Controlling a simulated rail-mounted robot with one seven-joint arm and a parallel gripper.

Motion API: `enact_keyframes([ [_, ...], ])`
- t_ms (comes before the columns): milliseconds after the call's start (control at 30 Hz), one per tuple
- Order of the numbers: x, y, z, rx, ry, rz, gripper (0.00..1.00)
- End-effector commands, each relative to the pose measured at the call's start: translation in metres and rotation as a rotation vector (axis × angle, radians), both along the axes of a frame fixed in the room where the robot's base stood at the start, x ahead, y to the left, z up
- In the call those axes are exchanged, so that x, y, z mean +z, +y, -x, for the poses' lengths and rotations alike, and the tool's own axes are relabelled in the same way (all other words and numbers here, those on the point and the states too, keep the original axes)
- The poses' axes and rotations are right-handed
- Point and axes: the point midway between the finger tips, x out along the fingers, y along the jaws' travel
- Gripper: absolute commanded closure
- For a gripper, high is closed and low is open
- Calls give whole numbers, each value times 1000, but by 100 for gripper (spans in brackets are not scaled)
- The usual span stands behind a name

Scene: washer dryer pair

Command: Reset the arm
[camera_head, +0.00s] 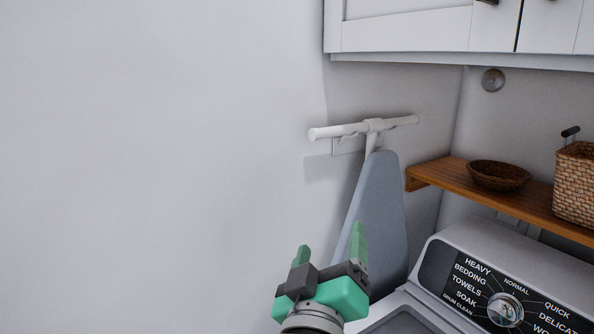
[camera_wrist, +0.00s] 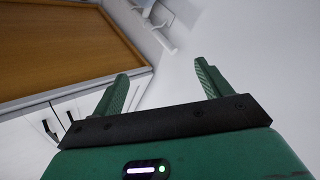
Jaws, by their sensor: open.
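My gripper (camera_head: 331,245) is at the bottom middle of the head view, with green fingers on a dark bar and a green body. The two fingers stand apart, and nothing is between them. The gripper is in front of a blue-grey ironing board (camera_head: 382,205) that hangs on the wall; one finger overlaps the board in the picture, and I cannot tell how far apart they are. In the wrist view my gripper (camera_wrist: 163,72) shows both fingers apart and empty, with pale wall behind.
A washer (camera_head: 430,240) with a dial panel stands at the lower right. A wooden shelf (camera_head: 440,170) holds a shallow bowl (camera_head: 498,175) and a wicker basket (camera_head: 577,180). White cabinets (camera_head: 405,30) hang above. A white wall rack (camera_head: 345,131) sticks out above the board. The left side is bare wall.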

Motion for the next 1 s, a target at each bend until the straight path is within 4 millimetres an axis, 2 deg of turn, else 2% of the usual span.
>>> enact_keyframes([
  [33,22,11,29,70,-89,-104,23],
  [100,50,23,70,172,-201,-244,23],
  [200,81,35,126,309,-337,-404,23],
  [333,112,45,199,480,-479,-569,23],
  [400,160,45,193,473,-471,-567,23],
  [567,224,45,192,473,-468,-567,23],
  [667,272,46,192,474,-467,-568,23],
  [900,396,47,192,479,-464,-572,23],
  [1000,437,47,192,481,-463,-574,23],
])
